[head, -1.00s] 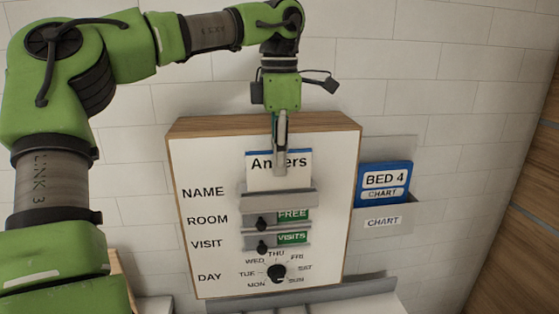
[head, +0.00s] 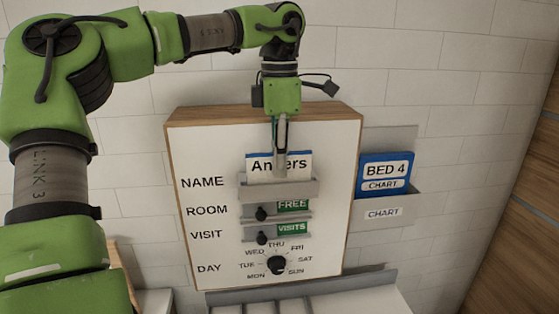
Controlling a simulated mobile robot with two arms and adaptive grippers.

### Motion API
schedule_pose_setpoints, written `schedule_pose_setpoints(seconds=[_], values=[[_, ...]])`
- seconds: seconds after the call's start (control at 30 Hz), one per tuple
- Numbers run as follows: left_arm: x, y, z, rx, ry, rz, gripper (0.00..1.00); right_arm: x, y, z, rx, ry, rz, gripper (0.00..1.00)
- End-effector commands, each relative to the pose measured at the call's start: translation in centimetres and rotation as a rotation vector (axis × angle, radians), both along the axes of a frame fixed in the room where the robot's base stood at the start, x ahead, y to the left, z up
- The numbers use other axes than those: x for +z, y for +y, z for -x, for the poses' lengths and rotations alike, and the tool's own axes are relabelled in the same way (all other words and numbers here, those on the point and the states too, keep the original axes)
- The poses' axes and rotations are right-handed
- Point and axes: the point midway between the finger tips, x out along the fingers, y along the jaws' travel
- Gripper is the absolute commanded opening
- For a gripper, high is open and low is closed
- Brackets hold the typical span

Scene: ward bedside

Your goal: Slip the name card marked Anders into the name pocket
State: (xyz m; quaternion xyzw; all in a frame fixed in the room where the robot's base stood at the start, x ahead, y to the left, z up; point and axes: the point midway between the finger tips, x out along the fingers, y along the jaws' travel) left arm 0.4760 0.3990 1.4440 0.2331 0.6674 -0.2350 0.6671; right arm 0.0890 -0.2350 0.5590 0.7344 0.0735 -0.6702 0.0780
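The name card (head: 299,167) is white with a blue top edge and reads "Anders", its middle letters covered by my finger. It stands upright in front of the board at the NAME row, its lower edge hidden behind the front lip of the grey name pocket (head: 300,190). How deep it sits I cannot tell. My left gripper (head: 280,170) points down from above and is shut on the card at its middle, one finger in front. My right gripper is not in view.
The white board (head: 200,150) also has a ROOM slider (head: 262,214), a VISIT slider (head: 263,238) and a DAY dial (head: 277,265). A blue BED 4 chart (head: 385,172) sits in a grey holder (head: 408,208) to the right. A grey tray (head: 340,290) lies below.

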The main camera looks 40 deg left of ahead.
Motion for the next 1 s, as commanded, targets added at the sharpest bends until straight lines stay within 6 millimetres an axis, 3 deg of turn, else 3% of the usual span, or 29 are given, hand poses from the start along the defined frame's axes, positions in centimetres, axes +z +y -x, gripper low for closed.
schedule_pose_setpoints(seconds=[0.53,0.6,1.0], values=[[-0.83,0.02,0.01,0.001,0.0,0.0,0.0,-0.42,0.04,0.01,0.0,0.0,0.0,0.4],[-0.82,0.02,0.01,0.0,0.0,0.0,0.23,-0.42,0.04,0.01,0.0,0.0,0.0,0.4],[-0.56,0.01,-0.01,0.0,-0.001,-0.001,0.24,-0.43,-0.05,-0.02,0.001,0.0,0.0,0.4]])
